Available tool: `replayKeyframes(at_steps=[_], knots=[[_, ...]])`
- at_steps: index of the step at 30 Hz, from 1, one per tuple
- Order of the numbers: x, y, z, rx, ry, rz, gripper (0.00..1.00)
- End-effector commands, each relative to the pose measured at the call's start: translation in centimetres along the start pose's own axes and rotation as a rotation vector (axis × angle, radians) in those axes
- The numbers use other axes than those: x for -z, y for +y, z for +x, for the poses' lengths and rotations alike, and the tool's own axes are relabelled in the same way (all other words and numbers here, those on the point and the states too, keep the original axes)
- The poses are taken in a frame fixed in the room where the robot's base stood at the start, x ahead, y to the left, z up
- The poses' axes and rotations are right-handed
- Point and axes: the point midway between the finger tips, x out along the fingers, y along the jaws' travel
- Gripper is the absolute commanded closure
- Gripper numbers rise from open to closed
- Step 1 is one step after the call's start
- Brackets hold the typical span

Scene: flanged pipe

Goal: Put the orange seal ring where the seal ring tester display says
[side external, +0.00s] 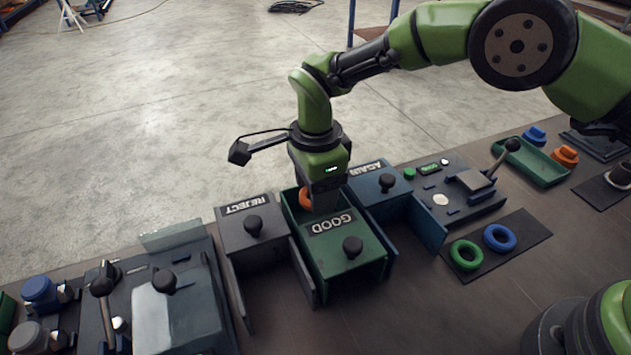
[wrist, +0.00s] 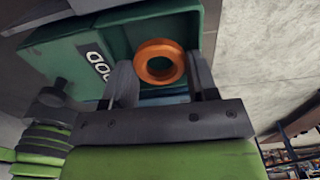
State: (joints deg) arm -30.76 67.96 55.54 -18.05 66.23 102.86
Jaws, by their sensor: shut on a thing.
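The orange seal ring (wrist: 143,62) is between the two fingers of my gripper (wrist: 163,78), which is shut on it. In the side view the ring (side external: 305,198) shows partly beside my gripper (side external: 322,200), over the open back part of the green GOOD box (side external: 322,256). The box (wrist: 55,62) lies below the ring in the wrist view; I cannot tell whether the ring is inside the rim. The seal ring tester (side external: 462,200) stands to the right. Its small display (side external: 430,168) is lit green; the tiny word looks like GOOD.
The grey REJECT box (side external: 240,235) stands left of the GOOD box and the blue-grey AGAIN box (side external: 375,187) right of it. A green ring (side external: 455,258) and a blue ring (side external: 488,240) lie on a dark mat. A lever machine (side external: 150,300) fills the front left.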

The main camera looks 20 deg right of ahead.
Motion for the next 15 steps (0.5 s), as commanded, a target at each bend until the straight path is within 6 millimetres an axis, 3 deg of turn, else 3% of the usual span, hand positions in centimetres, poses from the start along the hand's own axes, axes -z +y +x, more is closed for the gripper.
replayKeyframes(at_steps=[15], knots=[[-0.01,0.0,1.1,0.0,-0.001,0.0,0.67]])
